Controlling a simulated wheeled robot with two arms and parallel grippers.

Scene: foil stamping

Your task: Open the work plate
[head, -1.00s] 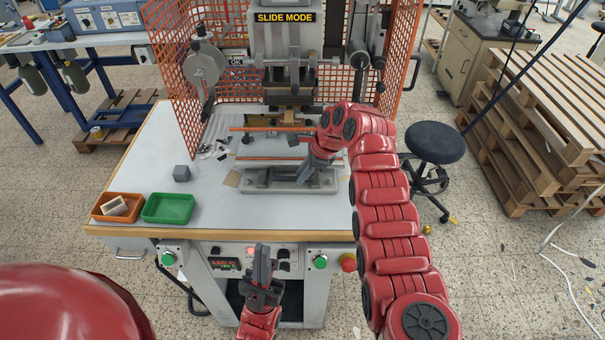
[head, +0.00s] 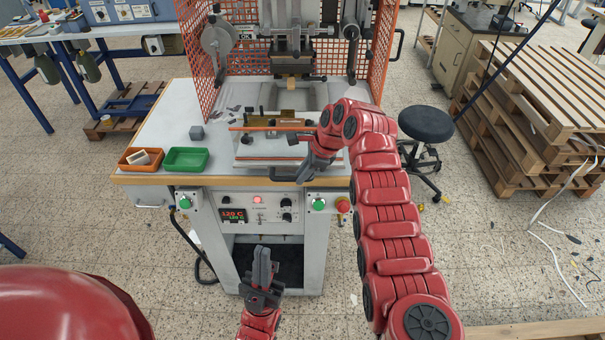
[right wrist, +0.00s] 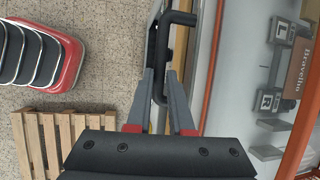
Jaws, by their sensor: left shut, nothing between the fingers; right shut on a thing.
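The work plate (head: 247,165) is a pale grey slide with orange strips and a brass-coloured fixture. It extends out from under the press to the table's front edge. My right gripper (head: 303,177) is at its front, shut on the black handle (right wrist: 163,55), whose bar passes between the fingertips (right wrist: 160,80) in the right wrist view. The plate's orange edge (right wrist: 207,95) runs beside the handle there. My left gripper (head: 262,258) is shut and empty, low in front of the machine cabinet, away from the plate. My right forearm hides part of the table's right side.
The press head (head: 292,45) stands behind the plate between orange mesh guards (head: 205,60). A stool (head: 426,124) and pallets (head: 535,100) stand right.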

